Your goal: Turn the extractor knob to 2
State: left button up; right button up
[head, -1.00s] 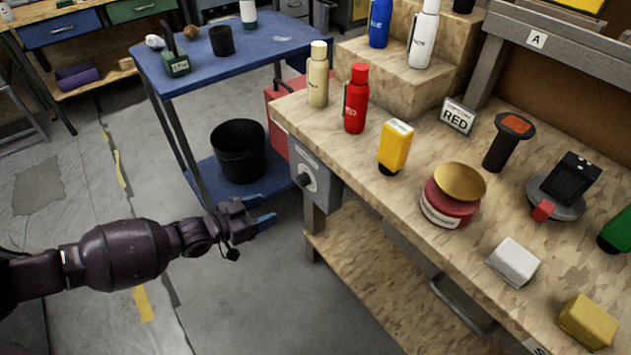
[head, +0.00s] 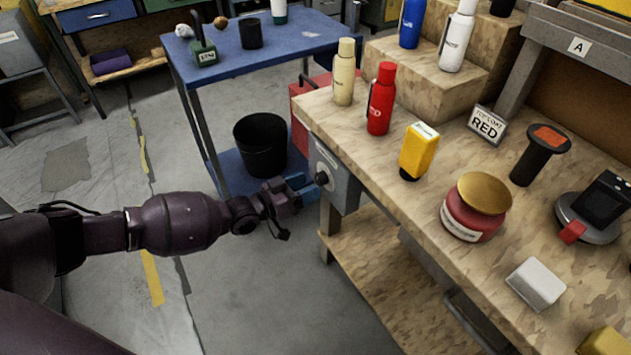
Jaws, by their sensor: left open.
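The extractor knob (head: 322,178) is a dark round knob on a grey box (head: 341,184) fixed to the left end of the wooden workbench. Its dial markings are too small to read. My right gripper is not in view.
The workbench (head: 385,162) carries bottles, a red jar (head: 474,208) and a sign (head: 487,125). A blue cart (head: 285,42) with a black bucket (head: 262,145) stands behind my left gripper. A red box (head: 303,105) is beside the bench. The floor at front left is clear.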

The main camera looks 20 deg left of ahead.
aim_at(321, 179)
pick_arm(q)
jog(key=shift+x, duration=1.45)
jog(key=c, duration=0.9)
